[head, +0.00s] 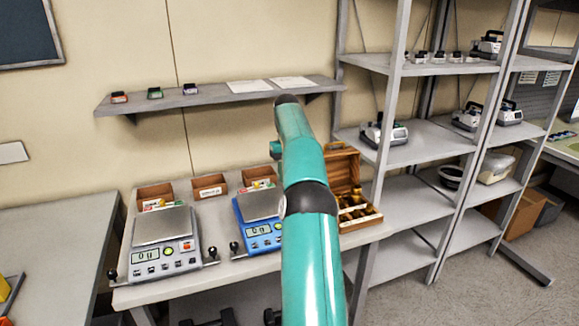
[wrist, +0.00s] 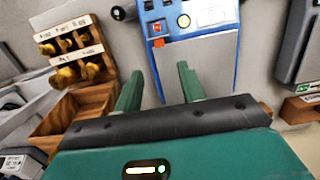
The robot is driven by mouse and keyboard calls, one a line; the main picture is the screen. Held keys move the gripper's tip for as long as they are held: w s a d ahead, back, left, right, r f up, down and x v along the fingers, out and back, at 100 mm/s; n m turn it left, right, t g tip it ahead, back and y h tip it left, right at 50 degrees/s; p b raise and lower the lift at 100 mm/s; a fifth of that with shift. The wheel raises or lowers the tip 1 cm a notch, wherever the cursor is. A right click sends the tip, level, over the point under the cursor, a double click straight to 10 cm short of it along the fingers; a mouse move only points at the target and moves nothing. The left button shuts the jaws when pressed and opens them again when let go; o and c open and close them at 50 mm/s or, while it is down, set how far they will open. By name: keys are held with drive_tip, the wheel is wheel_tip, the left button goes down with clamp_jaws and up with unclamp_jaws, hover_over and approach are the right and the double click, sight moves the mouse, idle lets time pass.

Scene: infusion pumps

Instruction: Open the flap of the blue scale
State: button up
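The blue scale (head: 262,230) stands on the table in the head view, with a "0 g" display and a metal plate. Its right part is hidden behind my arm. In the wrist view the blue scale (wrist: 149,20) appears upside down at the top, its front panel with buttons and its grey metal plate (wrist: 200,65) showing. An orange-red patch lies at the plate's edge. I cannot tell which part is the flap. My gripper (wrist: 161,85) has its two green fingers apart with nothing between them, over the plate's side. Contact is not visible. The head view hides the fingers.
A grey scale (head: 163,229) stands left of the blue one. Small cardboard boxes (head: 209,188) line the wall, and an open wooden case of brass weights (head: 343,167) stands right of my arm. A wall shelf (head: 208,100) hangs above; a metal rack (head: 430,157) stands at right.

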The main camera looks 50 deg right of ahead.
drive_tip(key=shift+w+r, duration=0.1)
drive_tip(key=shift+r, duration=1.1)
drive_tip(key=w+a+r+n+t+h, duration=0.1)
drive_tip(key=w+a+r, duration=0.2)
drive_tip(key=a+r, duration=0.35)
drive_tip(key=w+a+r+n+h, duration=0.1)
drive_tip(key=w+a+r, duration=0.2)
drive_tip(key=a, duration=0.7)
drive_tip(key=s+a+r+n+t, duration=0.15)
drive_tip(key=a+r, duration=0.25)
drive_tip(key=a, duration=1)
drive_tip(key=s+a+f+n+t, duration=0.2)
drive_tip(key=s+a, duration=0.9)
drive_tip(key=a, duration=0.2)
drive_tip(key=s+a+f+t, duration=0.1)
drive_tip(key=s+a+f, duration=0.3)
drive_tip(key=s, duration=0.3)
drive_tip(key=s+a+f+t+y, duration=0.1)
drive_tip(key=s+a+f, duration=0.3)
drive_tip(key=s+f, duration=0.2)
drive_tip(key=shift+s+a+f+n, duration=0.25)
drive_tip(key=shift+s+a+n, duration=0.05)
drive_tip(key=shift+s+n, duration=0.05)
